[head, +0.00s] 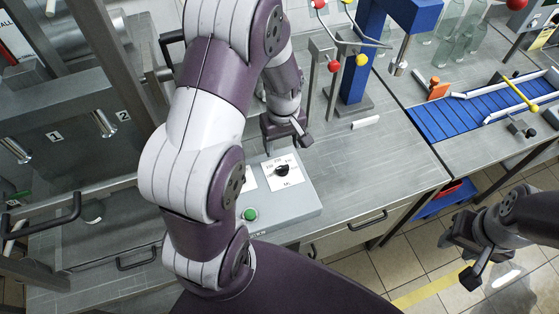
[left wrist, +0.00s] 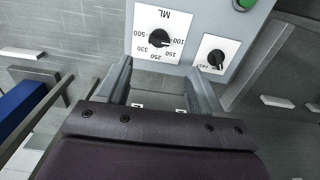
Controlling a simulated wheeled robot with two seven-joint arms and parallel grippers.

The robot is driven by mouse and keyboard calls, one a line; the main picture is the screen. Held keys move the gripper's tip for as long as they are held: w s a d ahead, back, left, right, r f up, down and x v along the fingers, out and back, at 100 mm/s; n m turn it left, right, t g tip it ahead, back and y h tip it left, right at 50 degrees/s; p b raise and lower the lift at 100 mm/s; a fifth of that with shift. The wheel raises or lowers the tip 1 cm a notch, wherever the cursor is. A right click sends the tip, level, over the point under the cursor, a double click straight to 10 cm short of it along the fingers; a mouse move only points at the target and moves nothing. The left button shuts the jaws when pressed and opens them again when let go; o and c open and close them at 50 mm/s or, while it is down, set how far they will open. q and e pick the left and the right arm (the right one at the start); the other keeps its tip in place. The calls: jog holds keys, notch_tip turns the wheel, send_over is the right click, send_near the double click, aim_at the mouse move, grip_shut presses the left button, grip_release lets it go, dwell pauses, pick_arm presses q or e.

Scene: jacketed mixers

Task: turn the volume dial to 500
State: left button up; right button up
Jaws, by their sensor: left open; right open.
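The volume dial is a black knob on a white plate marked ML, with numbers from 100 to 500 around it. It shows in the head view (head: 283,170) and upside down in the left wrist view (left wrist: 157,39). Its pointer seems to face the 100 side, but I cannot read it surely. My left gripper (head: 286,143) is open and empty, just behind and above the dial in the head view. In the left wrist view its fingers (left wrist: 158,68) stand apart, short of the knob. My right gripper (head: 460,258) is open and empty over the floor, away from the panel.
A smaller speed knob (left wrist: 216,59) and a green button (head: 250,214) share the grey control box (head: 306,205). My left arm hides part of it. A blue stand (head: 355,90) rises behind, with a white stick (head: 365,122) on the bench. A blue conveyor (head: 450,118) is at right.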

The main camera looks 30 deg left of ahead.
aim_at(283, 167)
pick_arm(q)
notch_tip(283, 167, down, 11)
jog(key=shift+r+p, duration=0.1)
jog(key=shift+p, duration=0.65)
jog(key=shift+w, duration=0.1)
jog(key=c, duration=1.1)
